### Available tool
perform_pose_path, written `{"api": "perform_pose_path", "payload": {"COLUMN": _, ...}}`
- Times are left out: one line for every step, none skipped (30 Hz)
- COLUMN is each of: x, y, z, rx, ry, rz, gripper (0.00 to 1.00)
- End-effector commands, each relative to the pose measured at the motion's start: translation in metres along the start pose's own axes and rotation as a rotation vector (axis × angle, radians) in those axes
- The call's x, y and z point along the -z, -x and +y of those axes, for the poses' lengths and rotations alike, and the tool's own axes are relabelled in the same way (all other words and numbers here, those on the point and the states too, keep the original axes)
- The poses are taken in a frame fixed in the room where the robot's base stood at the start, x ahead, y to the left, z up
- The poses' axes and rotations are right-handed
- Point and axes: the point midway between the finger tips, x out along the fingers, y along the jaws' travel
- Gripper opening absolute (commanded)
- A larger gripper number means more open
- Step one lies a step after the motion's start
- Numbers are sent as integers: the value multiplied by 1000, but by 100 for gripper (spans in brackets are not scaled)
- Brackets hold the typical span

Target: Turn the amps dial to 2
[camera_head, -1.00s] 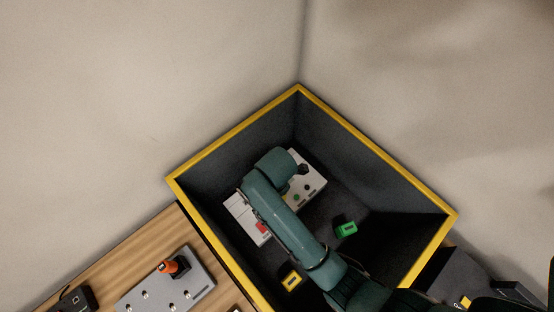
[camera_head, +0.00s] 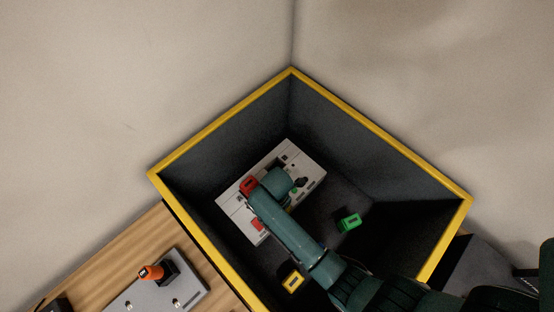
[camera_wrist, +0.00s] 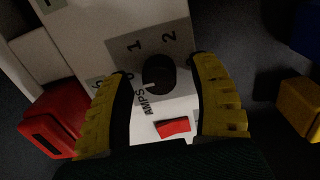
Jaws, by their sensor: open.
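The amps dial (camera_wrist: 160,75) is a dark round knob on a grey plate marked 0, 1, 2 and AMPS. A small pale mark shows at its lower left edge; I cannot tell for sure which number it points to. The plate sits on a white panel (camera_head: 291,153) inside a dark bin. My gripper (camera_wrist: 158,68) is open, its two yellow fingers on either side of the dial. I cannot tell if they touch it. In the head view my arm hides the dial.
The bin has yellow rims (camera_head: 375,129) and tall walls close around my arm. A red block (camera_wrist: 58,122) is beside the left finger. A green block (camera_head: 349,221) and a yellow block (camera_head: 292,281) lie on the bin floor. A wooden table (camera_head: 120,258) is outside.

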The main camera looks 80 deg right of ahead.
Motion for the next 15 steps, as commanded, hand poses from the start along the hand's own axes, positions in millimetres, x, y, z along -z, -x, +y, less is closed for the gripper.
{"api": "perform_pose_path", "payload": {"x": 0, "y": -3, "z": 0, "rx": -1, "ry": 0, "rz": 0, "gripper": 61}}
{"api": "perform_pose_path", "payload": {"x": 0, "y": -4, "z": 0, "rx": -1, "ry": 0, "rz": 0, "gripper": 61}}
{"api": "perform_pose_path", "payload": {"x": 0, "y": -4, "z": 0, "rx": -1, "ry": 0, "rz": 0, "gripper": 61}}
{"api": "perform_pose_path", "payload": {"x": 0, "y": -4, "z": 0, "rx": -1, "ry": 0, "rz": 0, "gripper": 61}}
{"api": "perform_pose_path", "payload": {"x": 0, "y": -4, "z": 0, "rx": -1, "ry": 0, "rz": 0, "gripper": 61}}
{"api": "perform_pose_path", "payload": {"x": 0, "y": -4, "z": 0, "rx": -1, "ry": 0, "rz": 0, "gripper": 61}}
{"api": "perform_pose_path", "payload": {"x": 0, "y": -3, "z": 0, "rx": -1, "ry": 0, "rz": 0, "gripper": 61}}
{"api": "perform_pose_path", "payload": {"x": 0, "y": -3, "z": 0, "rx": -1, "ry": 0, "rz": 0, "gripper": 61}}
{"api": "perform_pose_path", "payload": {"x": 0, "y": -3, "z": 0, "rx": -1, "ry": 0, "rz": 0, "gripper": 60}}
{"api": "perform_pose_path", "payload": {"x": 0, "y": -3, "z": 0, "rx": -1, "ry": 0, "rz": 0, "gripper": 54}}
{"api": "perform_pose_path", "payload": {"x": 0, "y": -3, "z": 0, "rx": -1, "ry": 0, "rz": 0, "gripper": 49}}
{"api": "perform_pose_path", "payload": {"x": 0, "y": -3, "z": 0, "rx": -1, "ry": 0, "rz": 0, "gripper": 41}}
{"api": "perform_pose_path", "payload": {"x": 0, "y": -3, "z": 0, "rx": -1, "ry": 0, "rz": 0, "gripper": 35}}
{"api": "perform_pose_path", "payload": {"x": 0, "y": -3, "z": 0, "rx": -1, "ry": 0, "rz": 0, "gripper": 30}}
{"api": "perform_pose_path", "payload": {"x": 0, "y": -3, "z": 0, "rx": -1, "ry": 0, "rz": 0, "gripper": 22}}
